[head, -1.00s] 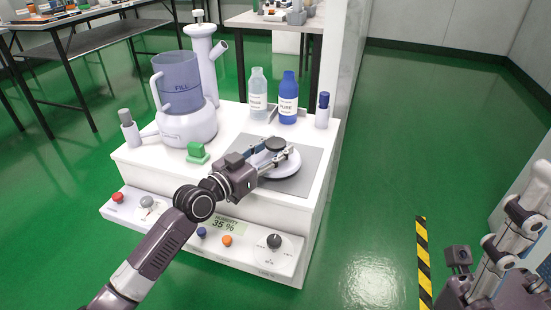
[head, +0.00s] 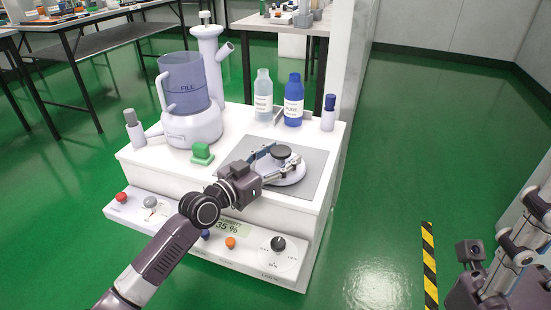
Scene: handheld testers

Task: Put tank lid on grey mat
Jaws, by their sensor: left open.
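The tank lid (head: 291,172), a pale round disc with a dark knob (head: 281,151), lies on the grey mat (head: 312,163) on the right part of the white bench top. My left gripper (head: 275,161) is open at the lid's left side, its fingers spread either side of the knob area. The gap between fingers and knob is too small to judge. The tank (head: 187,90), a translucent blue-grey jug marked FILL, stands without a lid on its pale base at the back left. My right gripper is not clearly visible; my right arm shows at the lower right.
A clear bottle (head: 263,98), a blue bottle (head: 293,103) and a small blue-capped vial (head: 328,115) stand behind the mat. A green block (head: 202,153) sits left of my left gripper. Knobs and buttons line the front panel (head: 190,226).

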